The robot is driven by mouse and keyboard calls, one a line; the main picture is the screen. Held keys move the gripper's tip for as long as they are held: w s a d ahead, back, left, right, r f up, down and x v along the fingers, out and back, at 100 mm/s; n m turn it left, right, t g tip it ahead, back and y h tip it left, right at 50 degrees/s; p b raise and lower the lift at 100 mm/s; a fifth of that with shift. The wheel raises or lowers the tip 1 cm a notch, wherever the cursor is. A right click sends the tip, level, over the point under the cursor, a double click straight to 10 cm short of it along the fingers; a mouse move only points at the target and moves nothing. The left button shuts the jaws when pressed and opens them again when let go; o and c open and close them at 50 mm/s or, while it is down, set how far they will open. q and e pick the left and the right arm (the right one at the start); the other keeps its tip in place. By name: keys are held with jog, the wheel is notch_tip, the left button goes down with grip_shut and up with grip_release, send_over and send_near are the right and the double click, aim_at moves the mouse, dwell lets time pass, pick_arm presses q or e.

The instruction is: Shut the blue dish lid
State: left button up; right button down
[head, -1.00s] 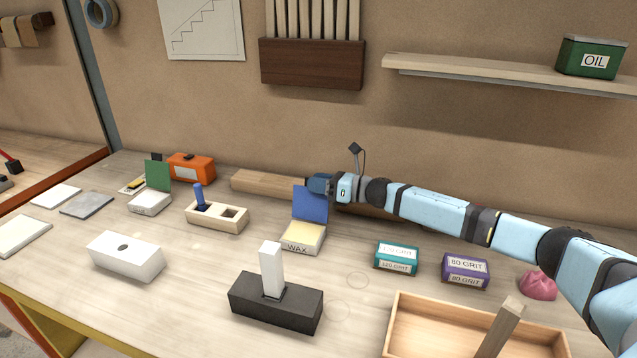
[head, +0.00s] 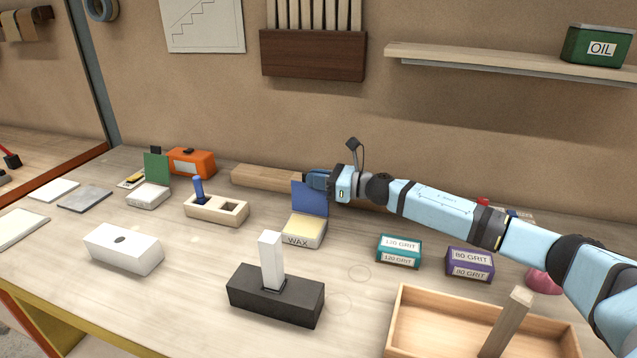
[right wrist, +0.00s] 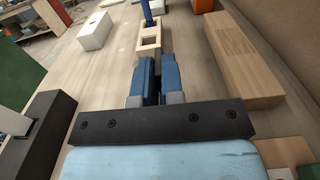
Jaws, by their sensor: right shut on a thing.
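The blue lid (head: 309,198) stands upright, open, at the back of a pale dish (head: 303,232) marked WAX. The dish's yellowish contents show from above. My right gripper (head: 314,180) is at the lid's upper edge, its arm coming in from the right. It is shut on the lid, though the contact is hard to see. In the right wrist view the two blue fingers (right wrist: 153,82) lie close together, and the lid cannot be told apart from them. My left gripper is not in view.
A wooden block with a blue peg (head: 216,209) stands left of the dish, and a black block with a white post (head: 275,298) in front. A teal box (head: 399,251) and purple box (head: 469,265) lie to the right. A wooden beam (head: 262,177) lies behind.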

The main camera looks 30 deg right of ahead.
pick_arm(q)
jog(key=b, duration=0.3)
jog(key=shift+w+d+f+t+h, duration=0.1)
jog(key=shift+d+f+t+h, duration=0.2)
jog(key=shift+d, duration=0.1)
pick_arm(e)
jog(key=a+n, duration=0.1)
jog(key=s+a+n, duration=0.2)
jog(key=n, duration=0.1)
jog(key=shift+s+f, duration=0.25)
jog(key=shift+f, duration=0.05)
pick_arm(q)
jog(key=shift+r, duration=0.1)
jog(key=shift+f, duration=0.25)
pick_arm(e)
jog(key=c, duration=1.2)
grip_release()
jog(key=shift+c, duration=0.2)
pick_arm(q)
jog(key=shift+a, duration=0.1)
